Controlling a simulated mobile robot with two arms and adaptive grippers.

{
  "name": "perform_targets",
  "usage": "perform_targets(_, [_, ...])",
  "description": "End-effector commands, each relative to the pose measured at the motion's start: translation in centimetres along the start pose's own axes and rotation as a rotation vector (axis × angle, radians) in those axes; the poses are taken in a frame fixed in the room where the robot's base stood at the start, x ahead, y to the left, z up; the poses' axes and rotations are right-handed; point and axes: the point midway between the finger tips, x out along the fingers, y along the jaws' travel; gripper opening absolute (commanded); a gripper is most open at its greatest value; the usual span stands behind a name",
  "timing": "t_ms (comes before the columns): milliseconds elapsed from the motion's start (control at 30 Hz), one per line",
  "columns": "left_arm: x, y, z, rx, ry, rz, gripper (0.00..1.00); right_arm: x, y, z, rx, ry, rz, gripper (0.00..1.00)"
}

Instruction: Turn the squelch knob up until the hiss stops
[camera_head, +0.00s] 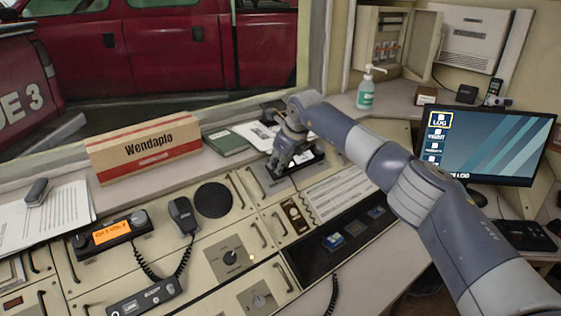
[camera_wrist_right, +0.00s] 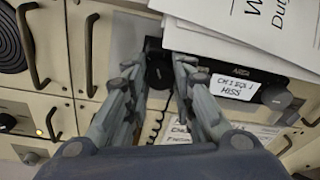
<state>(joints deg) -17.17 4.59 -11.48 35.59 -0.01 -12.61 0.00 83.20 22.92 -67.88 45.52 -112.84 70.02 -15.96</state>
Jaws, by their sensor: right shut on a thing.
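My right gripper (camera_head: 284,164) reaches down to a black radio unit (camera_head: 308,160) set in the console under the window. In the right wrist view my gripper (camera_wrist_right: 157,68) has its fingers on both sides of the unit's dark left knob (camera_wrist_right: 158,77), shut on it. My left gripper is not in view.
White papers (camera_wrist_right: 250,30) lie against the unit, beside a green book (camera_head: 225,142). Left are another radio with an orange display (camera_head: 111,233), a hand microphone (camera_head: 183,215) and a round speaker (camera_head: 213,200). A monitor (camera_head: 490,140) stands right. Metal handles line the panels.

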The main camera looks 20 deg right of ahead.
Motion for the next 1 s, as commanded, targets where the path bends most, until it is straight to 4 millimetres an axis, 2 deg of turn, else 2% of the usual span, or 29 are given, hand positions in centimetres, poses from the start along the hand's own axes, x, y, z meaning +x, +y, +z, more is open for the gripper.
perform_targets(267, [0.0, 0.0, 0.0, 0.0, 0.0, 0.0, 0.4, 0.0, 0.0, 0.0, 0.008, 0.0, 0.001, 0.0])
perform_targets(300, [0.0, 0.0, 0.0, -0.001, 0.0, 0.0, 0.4, 0.0, 0.0, 0.0, 0.008, 0.0, 0.001, 0.26])
perform_targets(400, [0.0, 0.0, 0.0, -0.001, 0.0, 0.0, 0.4, 0.0, 0.0, 0.0, 0.007, 0.0, 0.0, 0.44])
perform_targets(767, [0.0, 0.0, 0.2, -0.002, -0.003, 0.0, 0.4, -0.2, 0.0, 0.0, 0.006, -0.001, 0.0, 0.44])
perform_targets(867, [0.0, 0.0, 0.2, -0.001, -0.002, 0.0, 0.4, -0.9, -0.1, 0.1, 0.005, -0.001, 0.0, 0.44])
perform_targets(1000, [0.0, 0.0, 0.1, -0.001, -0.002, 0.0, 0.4, -3.0, -0.1, 0.1, 0.004, -0.003, -0.001, 0.44])
